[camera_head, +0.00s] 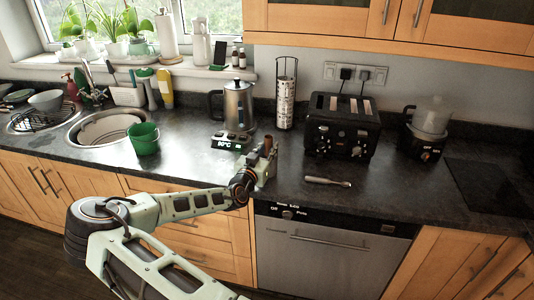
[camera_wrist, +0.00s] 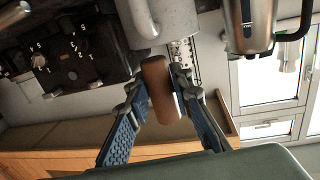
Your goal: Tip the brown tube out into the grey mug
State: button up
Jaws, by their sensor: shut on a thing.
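A brown tube (camera_wrist: 160,95) is gripped between the two blue fingers of my gripper (camera_wrist: 157,86). In the head view the brown tube (camera_head: 268,146) stands roughly upright above the counter's front part. The grey mug (camera_wrist: 168,28) shows in the wrist view, cut off by the top edge, close to the tube's end. This view is upside down, so the tube appears at or above the mug's rim. I cannot tell whether they touch. The mug's inside is hidden. In the head view the mug is hard to make out from my gripper.
A black toaster (camera_head: 342,126) and a metal utensil (camera_head: 328,182) are to the right. A green bucket (camera_head: 145,139) is left. Bare counter (camera_head: 420,195) lies right.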

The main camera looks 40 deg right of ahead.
jog(key=shift+s+a+r+m+g+h, duration=0.1)
jog(key=shift+a+m+g+h, duration=0.3)
jog(key=shift+a, duration=0.95)
jog(key=shift+s+a+m+g+h, duration=0.15)
jog(key=shift+a+m+g, duration=0.35)
jog(key=shift+a, duration=0.85)
jog(key=shift+w, duration=0.1)
jog(key=shift+d+g+y, duration=0.2)
jog(key=shift+g+y, duration=0.05)
jog(key=shift+g, duration=0.05)
jog(key=d+g+y, duration=0.1)
jog(key=y, duration=0.2)
jog(key=w+d+g+y, duration=0.1)
jog(key=g+y, duration=0.1)
jog(key=y, duration=0.1)
jog(key=d+g+y, duration=0.1)
jog(key=y, duration=0.3)
jog(key=shift+w+d+r+g, duration=0.15)
jog(key=shift+w+g, duration=0.15)
jog(key=shift+w, duration=0.05)
jog(key=shift+r+y, duration=0.25)
jog(key=shift+y, duration=0.15)
